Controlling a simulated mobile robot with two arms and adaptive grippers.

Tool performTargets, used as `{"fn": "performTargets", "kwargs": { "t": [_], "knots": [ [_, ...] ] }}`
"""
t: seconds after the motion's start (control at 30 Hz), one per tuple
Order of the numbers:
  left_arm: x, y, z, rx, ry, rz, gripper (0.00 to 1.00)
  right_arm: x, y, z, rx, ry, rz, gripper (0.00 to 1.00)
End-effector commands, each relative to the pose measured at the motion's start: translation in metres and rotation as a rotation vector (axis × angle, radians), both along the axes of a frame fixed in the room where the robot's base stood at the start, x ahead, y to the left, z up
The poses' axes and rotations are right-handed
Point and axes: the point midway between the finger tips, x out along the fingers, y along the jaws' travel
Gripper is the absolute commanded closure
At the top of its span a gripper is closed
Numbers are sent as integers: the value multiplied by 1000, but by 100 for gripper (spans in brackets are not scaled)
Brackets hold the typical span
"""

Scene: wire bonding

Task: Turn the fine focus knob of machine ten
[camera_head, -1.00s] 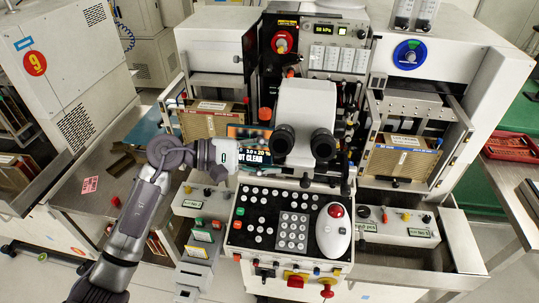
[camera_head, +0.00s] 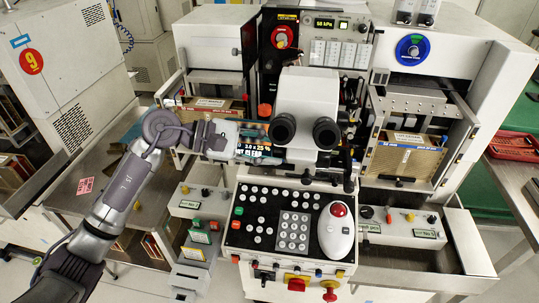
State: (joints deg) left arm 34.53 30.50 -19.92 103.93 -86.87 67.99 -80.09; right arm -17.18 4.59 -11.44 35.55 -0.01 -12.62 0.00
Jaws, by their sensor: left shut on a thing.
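Machine ten's white microscope head (camera_head: 307,95) with two black eyepieces stands in the middle, above the keypad console. My left gripper (camera_head: 262,147) reaches in from the left to the microscope's left side, below and beside the left eyepiece, in front of a small screen (camera_head: 252,151). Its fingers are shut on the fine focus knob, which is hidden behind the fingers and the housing. My right gripper is not in view.
The console (camera_head: 292,222) has many buttons, a white mouse-like controller (camera_head: 338,228) with a red ball and a red stop button below. Brown magazines (camera_head: 404,153) sit in slots on both sides. Machine nine (camera_head: 52,75) stands at the left.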

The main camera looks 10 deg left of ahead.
Motion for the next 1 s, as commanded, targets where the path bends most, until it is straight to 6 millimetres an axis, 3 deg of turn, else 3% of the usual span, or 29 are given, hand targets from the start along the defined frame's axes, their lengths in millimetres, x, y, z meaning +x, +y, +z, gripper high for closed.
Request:
{"fn": "performTargets", "kwargs": {
  "t": [0.4,1.0],
  "knots": [
    [2,0,0,2,227,-1,100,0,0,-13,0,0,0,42],
    [2,0,0,2,271,-2,100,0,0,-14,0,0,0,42]
  ]
}}
